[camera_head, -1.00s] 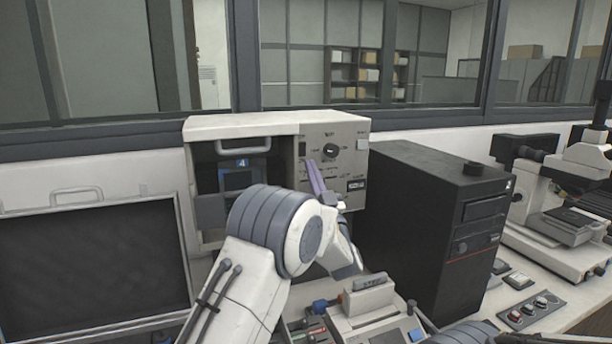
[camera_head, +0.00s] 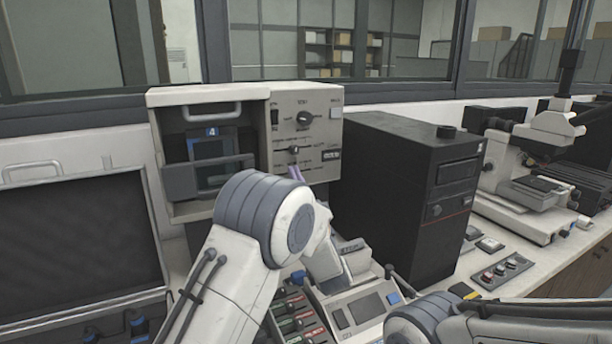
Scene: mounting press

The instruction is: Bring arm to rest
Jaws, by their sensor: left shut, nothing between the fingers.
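The mounting press (camera_head: 215,95) is a beige box at the centre left, with an open dark bay on its left and a control panel on its right. A dark unit with a blue "4" label (camera_head: 212,150) sits in the bay. My left gripper (camera_head: 295,172) shows only as slim purple fingers, shut and empty, just in front of the panel's lower part and below a dark knob. I cannot tell whether they touch it. My left arm hides the rest of the gripper. My right arm enters at the bottom right; its gripper is out of view.
A black computer-like tower (camera_head: 405,190) stands right of the press. A microscope (camera_head: 530,170) and a button box (camera_head: 502,272) are farther right. A dark screen panel (camera_head: 75,240) stands at the left. A console (camera_head: 365,305) with a small display is below the press.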

